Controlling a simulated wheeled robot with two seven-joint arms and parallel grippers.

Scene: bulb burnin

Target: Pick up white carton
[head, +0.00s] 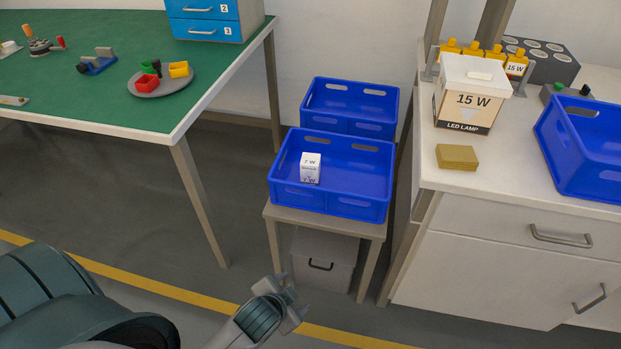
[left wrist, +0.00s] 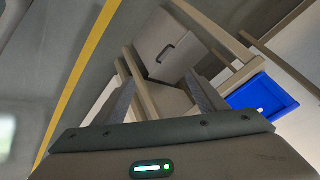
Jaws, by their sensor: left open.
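A small white carton (head: 310,168) marked "7 W" stands upright in the front blue crate (head: 329,201), near its left side, in the head view. The crate rests on a low stand (head: 283,217); its corner (left wrist: 262,97) also shows in the left wrist view, where the carton cannot be made out. My left gripper (head: 291,294) is open and empty, low in front of the stand and below the crate, well apart from the carton. Its two spread fingers (left wrist: 164,95) show in the left wrist view. My right gripper is not in view.
A second blue crate (head: 350,95) sits behind. A grey bin (head: 324,259) is under the stand. A green-topped table (head: 120,32) stands left. The white cabinet (head: 520,184) on the right bears a "15 W" lamp box (head: 470,94), a tan block (head: 457,157) and another blue crate (head: 575,177).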

